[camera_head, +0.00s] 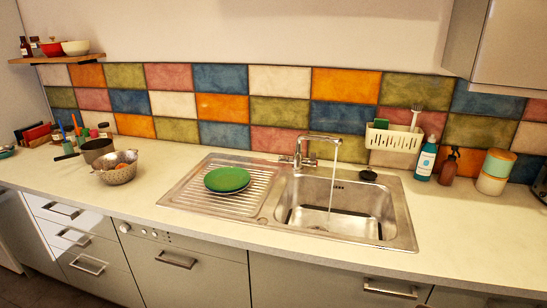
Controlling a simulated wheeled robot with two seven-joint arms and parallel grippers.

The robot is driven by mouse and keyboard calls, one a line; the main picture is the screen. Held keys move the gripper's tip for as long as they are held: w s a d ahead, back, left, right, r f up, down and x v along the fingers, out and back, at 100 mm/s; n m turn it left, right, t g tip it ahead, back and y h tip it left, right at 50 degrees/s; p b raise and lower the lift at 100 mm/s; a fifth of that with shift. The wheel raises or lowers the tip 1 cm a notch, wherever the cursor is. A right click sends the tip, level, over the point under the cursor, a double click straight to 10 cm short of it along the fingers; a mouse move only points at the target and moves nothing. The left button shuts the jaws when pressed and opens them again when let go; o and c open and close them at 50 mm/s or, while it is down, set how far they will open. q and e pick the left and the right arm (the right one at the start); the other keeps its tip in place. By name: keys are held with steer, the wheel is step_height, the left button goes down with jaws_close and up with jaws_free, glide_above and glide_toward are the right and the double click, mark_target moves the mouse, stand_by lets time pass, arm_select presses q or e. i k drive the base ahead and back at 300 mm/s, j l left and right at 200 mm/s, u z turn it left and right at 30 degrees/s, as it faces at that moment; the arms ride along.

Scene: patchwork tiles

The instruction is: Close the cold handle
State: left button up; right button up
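A chrome faucet (322,137) stands behind the sink basin (340,207), a little right of the middle of the counter. Its spout reaches right, and a thin stream of water (332,185) runs down into the basin. Small chrome handles (286,158) show low at the faucet's body; they are too small to tell which is the cold one or how far each is turned. Neither of my grippers is in view.
A green plate (227,179) lies on the drainboard left of the basin. A white caddy (394,138) hangs on the wall to the right, above a black stopper (368,176). Bottles (426,160) stand farther right. A metal colander (117,172) sits left. The counter front is clear.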

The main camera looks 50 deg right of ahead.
mark_target(281, 158)
steer(key=z, duration=1.55)
